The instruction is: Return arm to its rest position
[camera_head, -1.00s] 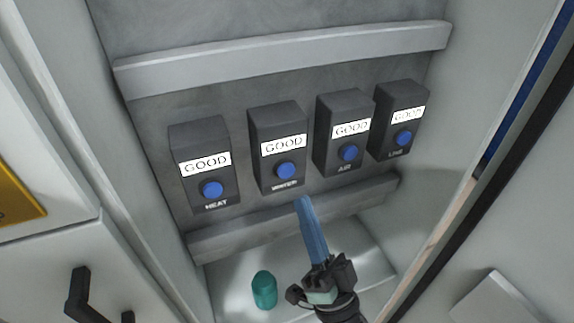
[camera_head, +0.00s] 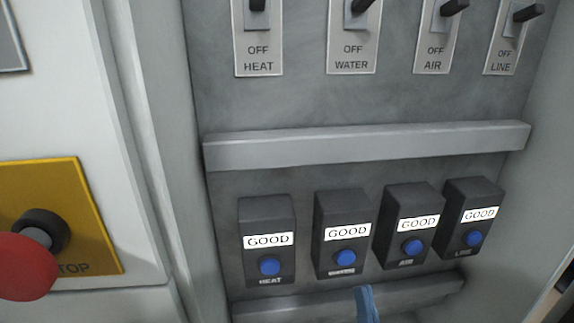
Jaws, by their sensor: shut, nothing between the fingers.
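Only the blue tip of my gripper (camera_head: 366,304) shows, at the bottom edge of the head view. Its fingers are together with nothing visible between them. The tip appears below the WATER box (camera_head: 331,207), in front of the lower ledge; the gap to the ledge cannot be told. The rest of my arm is out of frame.
HEAT (camera_head: 265,216), AIR (camera_head: 399,201) and LINE (camera_head: 480,191) boxes flank WATER; all read GOOD, with blue buttons. A grey rail (camera_head: 365,147) runs above them, below several OFF-labelled switches. A red stop button (camera_head: 25,267) on a yellow plate (camera_head: 90,215) is at left.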

